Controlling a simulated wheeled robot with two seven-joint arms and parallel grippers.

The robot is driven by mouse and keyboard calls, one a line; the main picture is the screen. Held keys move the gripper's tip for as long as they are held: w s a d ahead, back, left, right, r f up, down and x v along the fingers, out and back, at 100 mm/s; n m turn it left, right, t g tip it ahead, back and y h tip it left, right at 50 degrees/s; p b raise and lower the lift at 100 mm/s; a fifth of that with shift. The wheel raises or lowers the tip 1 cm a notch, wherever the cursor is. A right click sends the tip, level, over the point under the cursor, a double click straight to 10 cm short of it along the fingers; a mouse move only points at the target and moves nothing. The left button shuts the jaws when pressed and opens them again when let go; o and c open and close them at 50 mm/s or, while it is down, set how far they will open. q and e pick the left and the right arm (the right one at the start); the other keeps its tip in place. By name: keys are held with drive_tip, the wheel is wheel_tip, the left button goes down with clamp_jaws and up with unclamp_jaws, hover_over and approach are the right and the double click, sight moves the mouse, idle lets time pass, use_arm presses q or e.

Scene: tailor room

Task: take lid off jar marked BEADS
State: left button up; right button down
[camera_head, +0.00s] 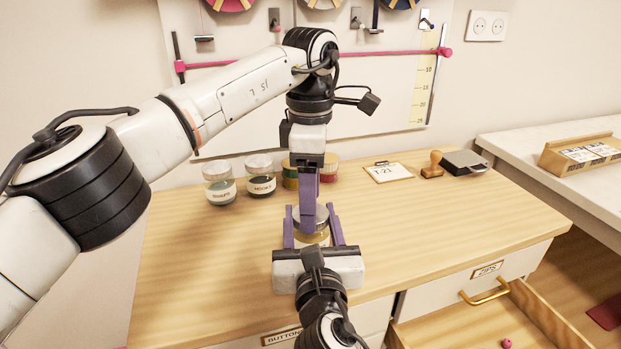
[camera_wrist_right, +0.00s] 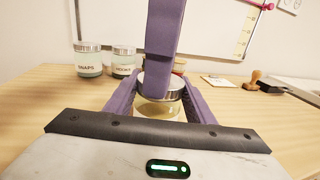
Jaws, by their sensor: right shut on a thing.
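A glass jar (camera_head: 314,238) with yellowish contents and a silvery lid stands near the middle of the wooden counter. It also shows in the right wrist view (camera_wrist_right: 158,108). No label is readable on it, so the BEADS mark is not visible. My right gripper (camera_head: 312,226) is shut on the jar, with one purple finger on each side. My left gripper (camera_head: 308,205) points straight down at the lid (camera_head: 322,212) from above. Its purple fingers line up and hide part of the lid. I cannot tell whether they grip it; the lid appears seated on the jar.
Jars marked SNAPS (camera_head: 220,190) and HOOKS (camera_head: 261,185) stand behind to the left; two more are partly hidden behind my left gripper. A clipboard (camera_head: 388,172), stamp (camera_head: 434,165) and ink pad (camera_head: 465,161) lie back right. The ZIPS drawer (camera_head: 468,325) is open at front right.

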use_arm(q)
drive_tip(key=shift+f, duration=0.5)
drive_tip(key=c, duration=1.1)
drive_tip(key=shift+o, duration=0.2)
drive_tip(key=n, duration=0.4)
drive_tip(key=shift+c, duration=0.3)
drive_tip(key=shift+a, duration=0.15)
use_arm(e)
drive_tip(key=shift+w+d+f, duration=0.1)
drive_tip(key=shift+d, duration=0.1)
use_arm(q)
drive_tip(key=o, duration=1.2)
use_arm(e)
drive_tip(key=shift+a, duration=0.1)
